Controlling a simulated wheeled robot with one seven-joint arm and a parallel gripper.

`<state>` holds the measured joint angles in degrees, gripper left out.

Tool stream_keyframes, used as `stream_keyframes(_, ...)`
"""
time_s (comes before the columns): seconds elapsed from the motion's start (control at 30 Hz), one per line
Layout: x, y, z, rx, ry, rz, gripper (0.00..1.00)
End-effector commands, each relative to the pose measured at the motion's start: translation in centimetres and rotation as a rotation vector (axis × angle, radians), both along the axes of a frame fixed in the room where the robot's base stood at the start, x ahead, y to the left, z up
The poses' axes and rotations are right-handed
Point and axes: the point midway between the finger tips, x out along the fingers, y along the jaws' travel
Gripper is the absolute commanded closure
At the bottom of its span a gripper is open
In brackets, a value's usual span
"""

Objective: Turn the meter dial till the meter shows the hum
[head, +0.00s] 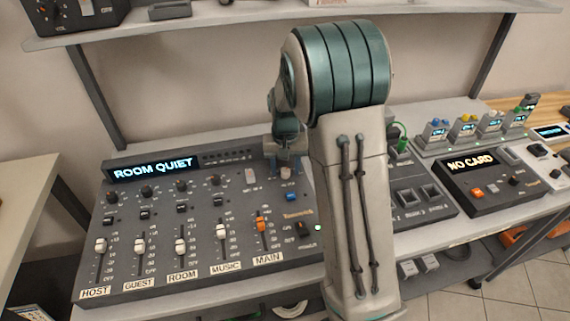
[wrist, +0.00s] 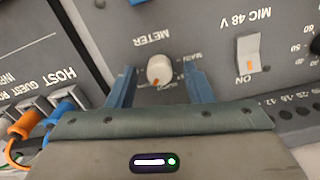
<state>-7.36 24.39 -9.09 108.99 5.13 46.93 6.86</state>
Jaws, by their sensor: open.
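The meter dial (wrist: 160,69) is a small white knob on the dark mixer panel, by the upside-down METER lettering in the wrist view. Its orange mark points toward the bottom of that picture. A MAIN label shows beside it; other lettering is partly covered by my gripper. The dial also shows in the head view (head: 286,172). My gripper (wrist: 158,76) is open, with one blue finger on each side of the dial; I cannot tell if they touch it. In the head view my gripper (head: 286,162) is over the dial. The meter display (head: 155,169) reads ROOM QUIET.
The MIC 48 V switch (wrist: 248,50) is beside the dial, and a blue button (head: 291,197) is close by. Faders, including an orange one (head: 262,224), line the panel front. A NO CARD unit (head: 490,180) stands right. A shelf (head: 230,22) hangs above.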

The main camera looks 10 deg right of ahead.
Motion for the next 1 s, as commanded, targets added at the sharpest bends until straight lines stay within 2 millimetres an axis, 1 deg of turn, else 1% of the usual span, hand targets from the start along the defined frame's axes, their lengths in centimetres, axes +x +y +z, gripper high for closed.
stream_keyframes(0.07,0.0,0.0,0.3,0.0,0.0,0.0,0.53)
stream_keyframes(0.17,0.1,0.0,1.3,0.0,-0.003,0.0,0.53)
stream_keyframes(0.27,0.1,0.0,3.1,0.001,-0.005,-0.001,0.53)
stream_keyframes(0.5,0.1,0.0,8.7,0.0,-0.005,0.001,0.53)
stream_keyframes(0.6,0.1,0.0,10.7,0.0,-0.004,0.0,0.53)
stream_keyframes(0.7,0.1,0.0,12.2,0.0,-0.003,-0.001,0.53)
stream_keyframes(0.83,0.0,0.0,13.4,0.001,-0.002,-0.001,0.53)
stream_keyframes(1.0,0.0,0.0,13.9,0.0,0.0,0.0,0.53)
